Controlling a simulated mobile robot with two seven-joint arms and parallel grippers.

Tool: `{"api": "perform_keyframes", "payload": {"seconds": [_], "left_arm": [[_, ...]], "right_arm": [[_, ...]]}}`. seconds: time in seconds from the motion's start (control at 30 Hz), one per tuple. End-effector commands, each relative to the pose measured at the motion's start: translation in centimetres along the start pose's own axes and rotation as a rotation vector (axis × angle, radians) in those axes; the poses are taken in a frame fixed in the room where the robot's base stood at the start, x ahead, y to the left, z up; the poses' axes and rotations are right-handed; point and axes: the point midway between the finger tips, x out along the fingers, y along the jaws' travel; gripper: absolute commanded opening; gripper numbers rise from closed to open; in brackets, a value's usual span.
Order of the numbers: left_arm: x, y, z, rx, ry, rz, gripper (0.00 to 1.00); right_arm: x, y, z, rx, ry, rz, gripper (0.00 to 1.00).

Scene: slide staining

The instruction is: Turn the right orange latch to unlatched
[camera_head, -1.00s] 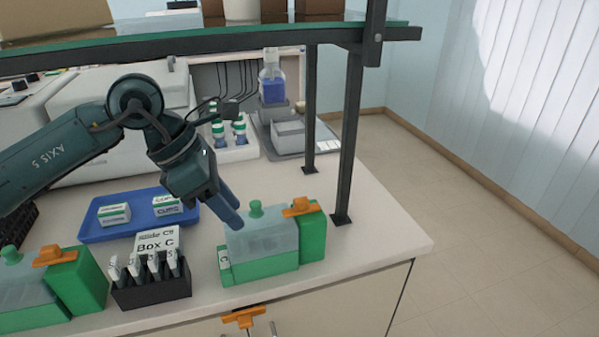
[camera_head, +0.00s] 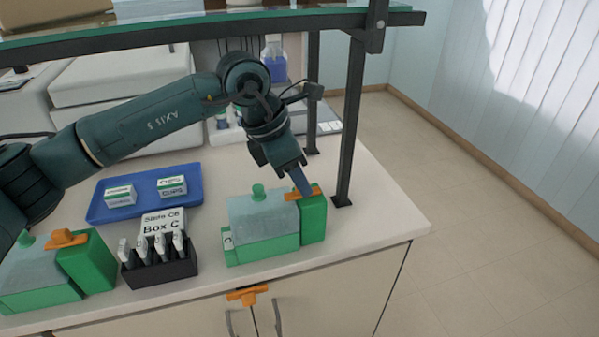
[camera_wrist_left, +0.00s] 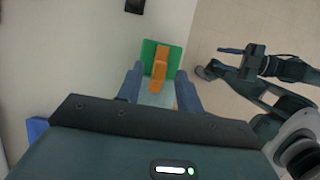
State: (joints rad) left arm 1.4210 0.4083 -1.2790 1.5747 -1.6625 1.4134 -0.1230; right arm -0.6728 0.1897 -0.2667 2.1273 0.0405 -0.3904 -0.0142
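The right orange latch (camera_head: 291,196) lies on top of the green block (camera_head: 314,221) at the right end of the right staining box (camera_head: 262,222). In the left wrist view the latch (camera_wrist_left: 159,70) shows as a long bar on the green top. My left gripper (camera_head: 302,185) points down at the latch and partly hides it. In the left wrist view the left gripper (camera_wrist_left: 160,72) is open, one finger on each side of the latch, with gaps visible. Contact cannot be told. My right gripper (camera_wrist_left: 218,62) shows in that view off to the right, fingers apart, empty.
A left staining box (camera_head: 85,262) has its own orange latch (camera_head: 66,238). A shelf post (camera_head: 349,130) rises close behind the right box. Another orange piece (camera_head: 247,294) is on the cabinet front.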

Motion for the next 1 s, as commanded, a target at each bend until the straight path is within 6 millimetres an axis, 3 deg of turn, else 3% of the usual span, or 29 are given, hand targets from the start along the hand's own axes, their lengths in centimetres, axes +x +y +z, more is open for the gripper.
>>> {"api": "perform_keyframes", "payload": {"seconds": [0.4,0.83,1.0], "left_arm": [[1.03,-0.06,0.02,0.002,-0.002,0.000,0.36],[0.98,-0.05,0.01,0.002,-0.002,0.000,0.02],[0.98,-0.04,0.00,0.002,-0.002,0.000,0.00]], "right_arm": [[0.04,0.04,-0.07,-0.001,0.000,0.002,0.36],[0.09,-0.05,-0.15,0.006,0.002,0.003,0.36],[0.09,-0.05,-0.15,0.006,0.002,0.003,0.36]]}}
